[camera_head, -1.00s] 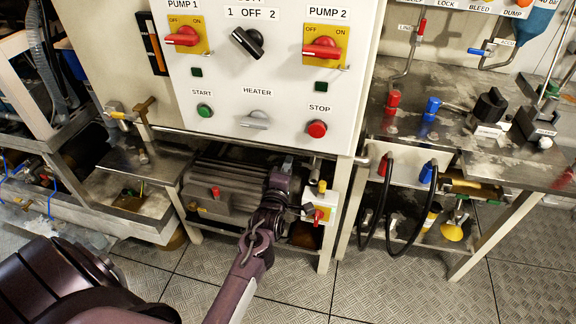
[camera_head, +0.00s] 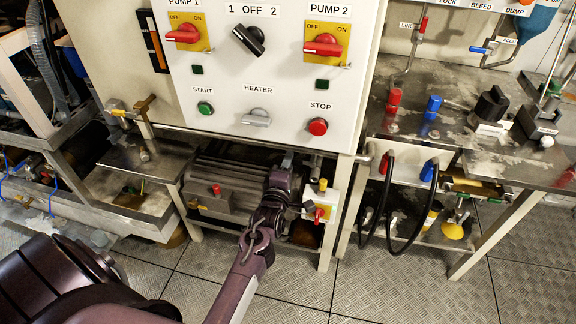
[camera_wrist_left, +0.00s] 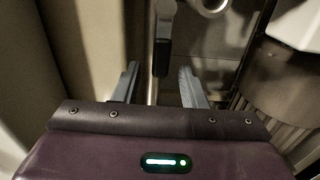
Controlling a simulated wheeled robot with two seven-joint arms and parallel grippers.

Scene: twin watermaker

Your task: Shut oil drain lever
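My left arm reaches in from the bottom, and my left gripper (camera_head: 286,165) is at the machinery under the control panel. In the left wrist view the gripper (camera_wrist_left: 160,88) is open, its two grey fingers apart. A dark, upright handle on a metal stem (camera_wrist_left: 161,57) shows ahead, in line with the gap between the fingers. I cannot tell whether it is touched, nor whether it is the oil drain lever. In the head view a small red lever (camera_head: 319,214) sits on a pale plate just right of my gripper. My right gripper is not in view.
The control panel (camera_head: 283,75) overhangs the work area. A grey motor housing (camera_head: 225,190) lies left of my gripper, and a table leg (camera_head: 329,245) stands to the right. Black hoses (camera_head: 388,215) hang at the right bench. The metal floor (camera_head: 290,292) in front is clear.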

